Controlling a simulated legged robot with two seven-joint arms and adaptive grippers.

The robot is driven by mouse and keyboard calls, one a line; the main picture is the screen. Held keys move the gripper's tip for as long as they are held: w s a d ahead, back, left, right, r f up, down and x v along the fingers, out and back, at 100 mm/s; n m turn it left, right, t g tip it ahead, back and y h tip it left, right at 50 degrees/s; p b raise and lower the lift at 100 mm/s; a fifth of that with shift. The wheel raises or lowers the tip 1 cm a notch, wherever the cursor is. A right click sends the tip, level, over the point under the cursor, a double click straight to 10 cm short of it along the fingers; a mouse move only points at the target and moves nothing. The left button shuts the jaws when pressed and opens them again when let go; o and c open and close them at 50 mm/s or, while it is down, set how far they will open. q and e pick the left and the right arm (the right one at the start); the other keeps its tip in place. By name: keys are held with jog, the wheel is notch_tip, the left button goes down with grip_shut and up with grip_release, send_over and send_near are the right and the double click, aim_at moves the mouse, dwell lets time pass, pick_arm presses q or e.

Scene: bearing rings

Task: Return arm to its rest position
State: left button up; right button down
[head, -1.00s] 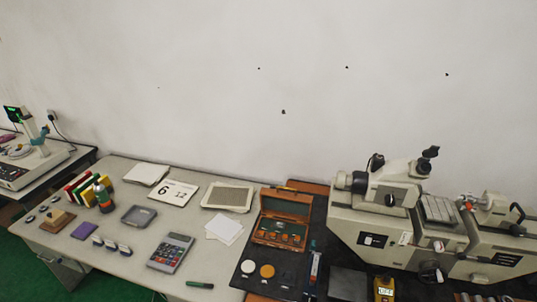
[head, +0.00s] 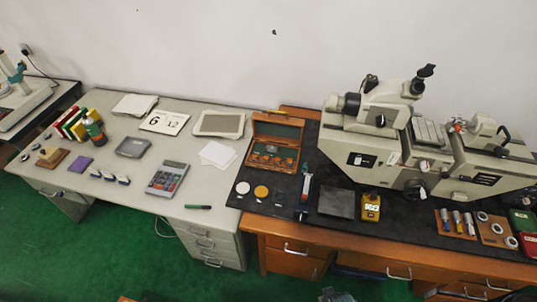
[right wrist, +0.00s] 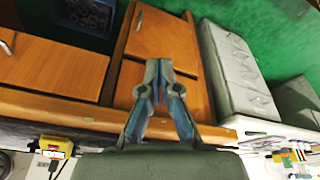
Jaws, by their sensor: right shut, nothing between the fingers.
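My right gripper (right wrist: 156,92) shows in the right wrist view, with its two blue-grey fingers together and nothing between them. It is in front of the orange wooden cabinet (right wrist: 168,40), and I cannot tell how far apart they are. A grey part at the bottom edge of the head view may be mine, but it is too cut off to tell. My left gripper is not in view. Metal rings (head: 495,228) lie on a brown board at the right of the dark bench top in the head view.
A large measuring machine (head: 385,150) stands on the dark bench mat (head: 285,208). A yellow device (head: 371,207) lies near the front. Green floor (head: 110,255) is open before the desk.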

jog(key=s+f+g+b, duration=0.1)
jog(key=s+f+b, duration=0.25)
jog(key=f, duration=1.85)
jog(key=s+d+f+b, duration=0.1)
jog(key=s+f, duration=0.7)
jog(key=s+d+f+g, duration=0.1)
jog(key=s+d+f, duration=0.1)
jog(key=s+f, duration=0.7)
jog(key=shift+s+d+b, duration=0.25)
jog(key=shift+b, duration=0.1)
jog(key=shift+f, duration=0.1)
